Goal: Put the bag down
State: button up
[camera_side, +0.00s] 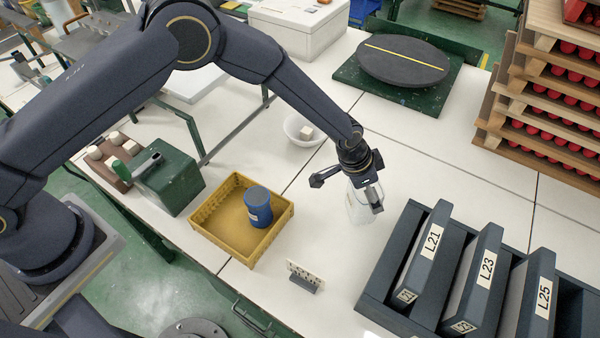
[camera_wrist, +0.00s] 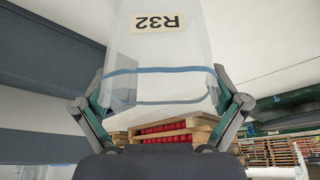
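The bag (camera_side: 359,208) is clear and whitish, and hangs upright below my gripper (camera_side: 358,184) over the white table. In the wrist view the bag (camera_wrist: 165,55) fills the top middle, with a label reading R32 and a blue band across it. The fingers of my gripper (camera_wrist: 160,90) press on both its sides there, so the gripper is shut on it. I cannot tell whether the bag's bottom touches the table.
A dark rack (camera_side: 382,262) with binders L21, L23 and L25 stands to the right. A yellow tray (camera_side: 213,210) holding a blue tin (camera_side: 258,208) is to the left. A small card stand (camera_side: 304,279) stands in front, and a white bowl (camera_side: 292,127) behind. Table around the bag is clear.

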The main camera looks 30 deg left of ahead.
jog(key=shift+r, duration=0.1)
jog(key=s+a+r+n+t+y, duration=0.1)
jog(key=s+a+r+n, duration=0.15)
jog(key=a+r, duration=0.85)
jog(key=s+a+r+n, duration=0.1)
jog(key=s+a+r, duration=0.45)
jog(key=r, duration=0.95)
jog(key=s+a+r+n+y, duration=0.1)
jog(key=s+a+r+n, duration=0.1)
jog(key=s+a, duration=0.7)
jog(key=s+a+r+n+t+y, duration=0.1)
jog(key=s+a+r+n, duration=0.2)
jog(key=s+a, duration=0.6)
jog(key=shift+s+r, duration=0.3)
jog(key=shift+s, duration=0.05)
